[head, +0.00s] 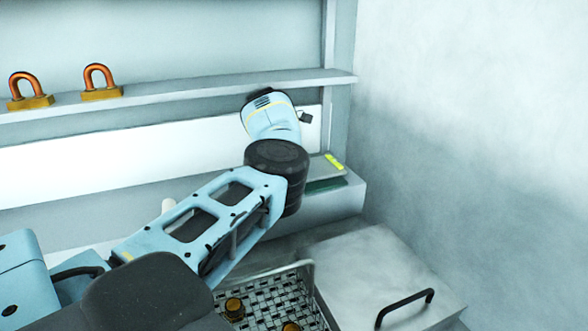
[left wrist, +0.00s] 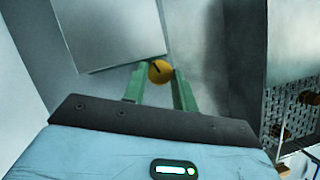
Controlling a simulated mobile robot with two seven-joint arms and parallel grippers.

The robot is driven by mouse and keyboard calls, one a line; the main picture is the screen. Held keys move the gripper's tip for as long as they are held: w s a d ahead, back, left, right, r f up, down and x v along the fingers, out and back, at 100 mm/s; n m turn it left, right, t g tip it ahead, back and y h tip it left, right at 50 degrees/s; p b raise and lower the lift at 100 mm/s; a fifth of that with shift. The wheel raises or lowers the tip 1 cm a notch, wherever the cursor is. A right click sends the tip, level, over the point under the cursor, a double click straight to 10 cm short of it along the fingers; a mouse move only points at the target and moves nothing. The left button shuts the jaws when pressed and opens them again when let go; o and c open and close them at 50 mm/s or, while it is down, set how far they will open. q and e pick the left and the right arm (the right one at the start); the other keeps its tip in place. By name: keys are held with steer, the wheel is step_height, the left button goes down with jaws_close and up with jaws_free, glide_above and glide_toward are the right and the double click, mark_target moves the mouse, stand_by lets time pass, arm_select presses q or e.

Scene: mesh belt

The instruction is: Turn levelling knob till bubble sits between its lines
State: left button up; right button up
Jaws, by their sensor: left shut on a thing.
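The levelling knob is a round orange-yellow knob (left wrist: 160,72) with a dark line on its face, seen in the left wrist view. My left gripper (left wrist: 157,76) has its two green fingers on either side of the knob and is shut on it. In the head view my left arm hides the knob and the fingertips. A small yellow-green bubble vial (head: 334,162) lies on a grey plate (head: 322,171) just right of my wrist. The bubble and its lines are too small to make out. My right gripper is not in view.
Two orange-and-brass padlock-like pieces (head: 98,82) stand on the shelf (head: 200,89) behind. A mesh belt (head: 270,291) with brass-coloured parts lies below my arm. A pale box with a black handle (head: 404,307) stands right of it. A bare wall closes the right side.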

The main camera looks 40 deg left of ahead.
arm_select(q)
steer(key=shift+f, duration=0.1)
steer(key=o, duration=1)
steer(key=shift+c, duration=0.2)
